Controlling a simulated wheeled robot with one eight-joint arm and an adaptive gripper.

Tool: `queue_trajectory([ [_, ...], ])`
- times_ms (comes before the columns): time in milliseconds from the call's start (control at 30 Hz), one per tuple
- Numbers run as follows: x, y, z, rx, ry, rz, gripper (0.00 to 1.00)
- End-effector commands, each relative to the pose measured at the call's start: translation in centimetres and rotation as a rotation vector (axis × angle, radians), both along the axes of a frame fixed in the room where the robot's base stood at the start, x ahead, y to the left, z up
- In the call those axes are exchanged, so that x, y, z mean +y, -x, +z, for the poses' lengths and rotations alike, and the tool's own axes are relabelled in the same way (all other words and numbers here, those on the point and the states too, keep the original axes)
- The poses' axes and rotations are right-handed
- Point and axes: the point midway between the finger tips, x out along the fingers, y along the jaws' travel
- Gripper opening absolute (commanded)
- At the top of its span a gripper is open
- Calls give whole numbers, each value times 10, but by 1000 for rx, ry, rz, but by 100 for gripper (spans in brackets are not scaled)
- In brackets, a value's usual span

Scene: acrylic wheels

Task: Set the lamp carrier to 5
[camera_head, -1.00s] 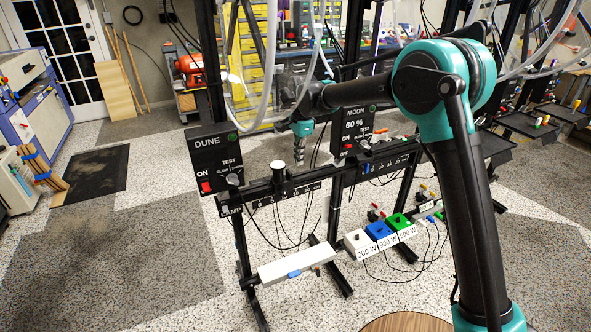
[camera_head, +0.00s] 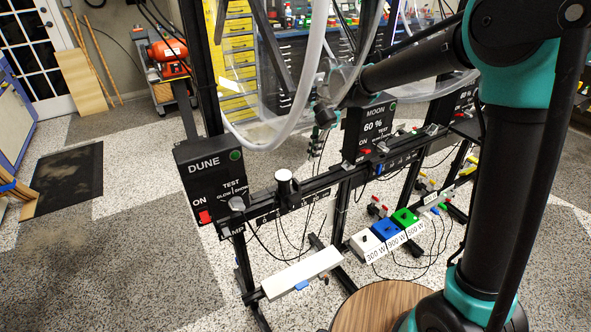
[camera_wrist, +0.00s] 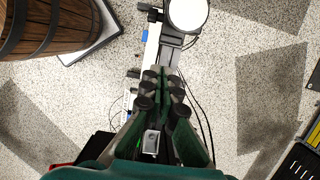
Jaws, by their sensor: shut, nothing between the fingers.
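The lamp carrier seems to be the black cylinder with a white top (camera_head: 284,182) on the black rail below the DUNE box. Its round white top also shows at the upper edge of the wrist view (camera_wrist: 188,13). The rail's scale strip (camera_head: 280,212) starts beside a LAMP label (camera_head: 232,230); its digits are too small to read surely. My gripper (camera_head: 316,146) is above and to the right of the carrier, apart from it. In the wrist view my gripper (camera_wrist: 164,90) has its dark fingers together, holding nothing.
The DUNE box (camera_head: 215,180) with a red switch stands left of the carrier, the MOON box (camera_head: 369,130) to the right. White, blue and green boxes (camera_head: 384,231) sit below right. A wooden barrel (camera_head: 385,305) stands in front.

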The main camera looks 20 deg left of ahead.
Motion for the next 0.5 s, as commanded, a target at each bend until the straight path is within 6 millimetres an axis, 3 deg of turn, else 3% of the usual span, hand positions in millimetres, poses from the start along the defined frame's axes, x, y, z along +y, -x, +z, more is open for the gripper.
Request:
queue_trajectory([
  [233,-6,7,-10,6,-8,0,0],
  [500,2,15,-54,6,-8,0,0],
])
